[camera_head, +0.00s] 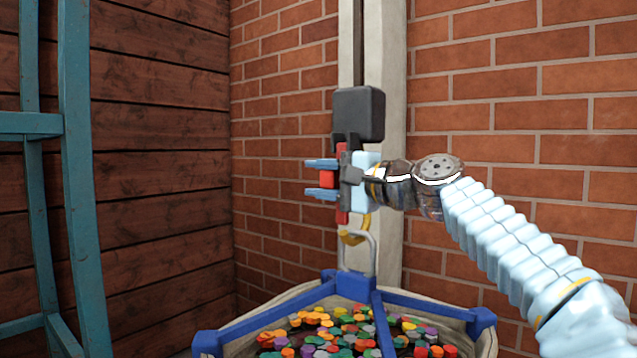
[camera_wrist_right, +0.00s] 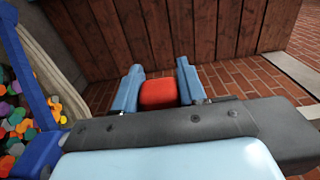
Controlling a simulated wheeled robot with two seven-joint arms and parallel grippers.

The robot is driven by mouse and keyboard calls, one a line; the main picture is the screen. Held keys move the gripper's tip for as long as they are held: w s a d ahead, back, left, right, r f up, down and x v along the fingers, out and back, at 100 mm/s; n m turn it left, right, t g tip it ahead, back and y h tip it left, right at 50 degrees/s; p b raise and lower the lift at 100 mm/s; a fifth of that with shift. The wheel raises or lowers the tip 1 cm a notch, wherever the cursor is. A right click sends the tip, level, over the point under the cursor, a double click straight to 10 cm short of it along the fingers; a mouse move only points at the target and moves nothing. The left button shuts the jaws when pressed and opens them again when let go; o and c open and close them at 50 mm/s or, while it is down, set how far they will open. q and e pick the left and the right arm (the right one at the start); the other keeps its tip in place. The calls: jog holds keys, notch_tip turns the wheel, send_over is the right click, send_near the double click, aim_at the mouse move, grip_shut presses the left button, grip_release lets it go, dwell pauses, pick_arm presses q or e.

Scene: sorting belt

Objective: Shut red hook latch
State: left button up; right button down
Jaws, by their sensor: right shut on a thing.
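The red hook latch (camera_head: 342,216) hangs below a dark block on a pale vertical post, partly hidden behind my right gripper. My right gripper (camera_head: 321,180) comes in from the right at the latch, with its two blue fingers pointing left. It is shut on a red part of the latch, which shows between the fingers in the right wrist view (camera_wrist_right: 158,94). A yellow hook (camera_head: 352,238) hangs just below the gripper, close above a grey metal loop (camera_head: 366,246) on the blue frame. I cannot tell whether hook and loop touch. My left gripper is not in view.
A bin with a blue frame (camera_head: 430,306) full of several colourful pieces stands under the latch. A dark block (camera_head: 359,113) sits above the gripper on the post (camera_head: 391,60). A teal metal frame (camera_head: 78,150) stands at the left. Brick and wood walls close the back.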

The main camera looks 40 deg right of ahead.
jog(key=shift+f, duration=0.15)
dwell(0.3)
jog(key=c, duration=0.7)
grip_release()
jog(key=shift+s+d, duration=0.1)
jog(key=v, duration=1.3)
jog(key=shift+s, duration=0.25)
